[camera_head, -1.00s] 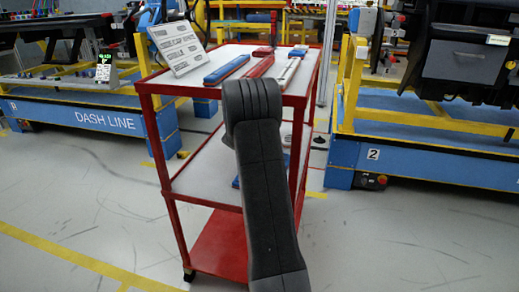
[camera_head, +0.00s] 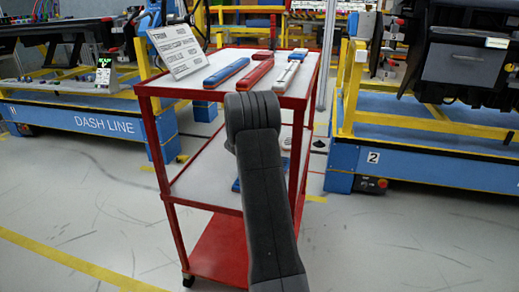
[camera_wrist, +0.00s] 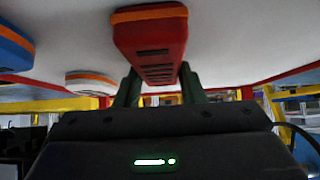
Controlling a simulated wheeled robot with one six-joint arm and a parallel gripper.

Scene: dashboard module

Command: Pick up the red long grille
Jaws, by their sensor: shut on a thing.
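The red long grille (camera_wrist: 150,35) fills the upper middle of the wrist view. It is red with dark slots and an orange edge. My gripper (camera_wrist: 159,88) is shut on it, with one dark finger on each side of its slotted part. In the head view my gripper is hidden behind my arm. There a red long piece (camera_head: 247,75) lies on the cart top between a blue long piece and a white one. I cannot tell whether it is the held one.
The red-framed cart (camera_head: 212,96) has a white top and a lower shelf. A blue long piece (camera_head: 226,73), a white long piece (camera_head: 286,75) and a tilted sign (camera_head: 177,48) are on top. Blue line stands flank the cart. The floor in front is clear.

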